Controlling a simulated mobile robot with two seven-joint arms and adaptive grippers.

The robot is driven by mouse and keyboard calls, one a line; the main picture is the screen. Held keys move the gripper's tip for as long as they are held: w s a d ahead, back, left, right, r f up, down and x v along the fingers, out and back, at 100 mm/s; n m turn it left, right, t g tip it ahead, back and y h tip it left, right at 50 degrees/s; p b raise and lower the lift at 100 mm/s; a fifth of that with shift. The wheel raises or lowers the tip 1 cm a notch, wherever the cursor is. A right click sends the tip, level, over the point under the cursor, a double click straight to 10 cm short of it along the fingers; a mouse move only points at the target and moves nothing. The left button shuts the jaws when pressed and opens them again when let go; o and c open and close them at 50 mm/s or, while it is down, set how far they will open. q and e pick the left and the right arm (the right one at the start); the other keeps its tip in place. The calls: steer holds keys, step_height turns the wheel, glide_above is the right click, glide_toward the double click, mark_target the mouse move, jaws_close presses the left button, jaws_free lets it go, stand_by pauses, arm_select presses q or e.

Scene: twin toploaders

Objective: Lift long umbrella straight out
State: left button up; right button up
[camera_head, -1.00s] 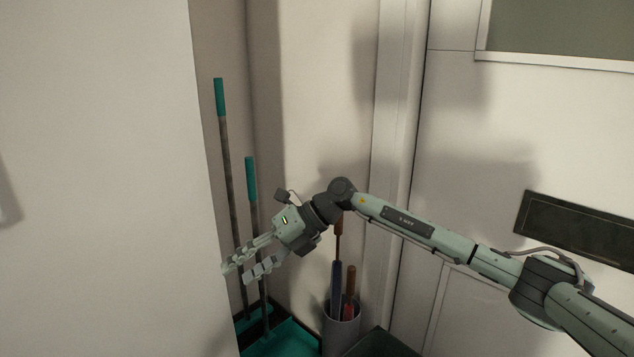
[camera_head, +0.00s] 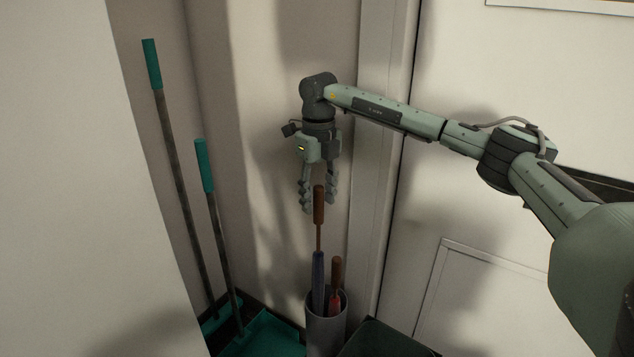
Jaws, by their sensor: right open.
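The long umbrella (camera_head: 318,268) stands upright in a grey cylindrical stand (camera_head: 326,334). It has a dark blue folded canopy, a thin shaft and a brown handle that rises well above the rim. Its lower part is hidden inside the stand. My right gripper (camera_head: 319,205) points straight down at the top of the brown handle. Its fingers are open, and the handle's top shows between or just in front of the fingertips; I cannot tell which. My left gripper is not in view.
A shorter red umbrella (camera_head: 335,290) with a brown handle shares the stand, to the right. Two teal-handled poles (camera_head: 172,150) (camera_head: 212,210) lean at the left, by a teal dustpan-like piece (camera_head: 262,336). A dark bin (camera_head: 385,340) stands at the right. Walls are close behind.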

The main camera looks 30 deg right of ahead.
mark_target(318, 207)
steer(key=shift+f, duration=1.7)
jaws_close()
steer(key=shift+w+r, duration=0.1)
steer(key=shift+r, duration=0.1)
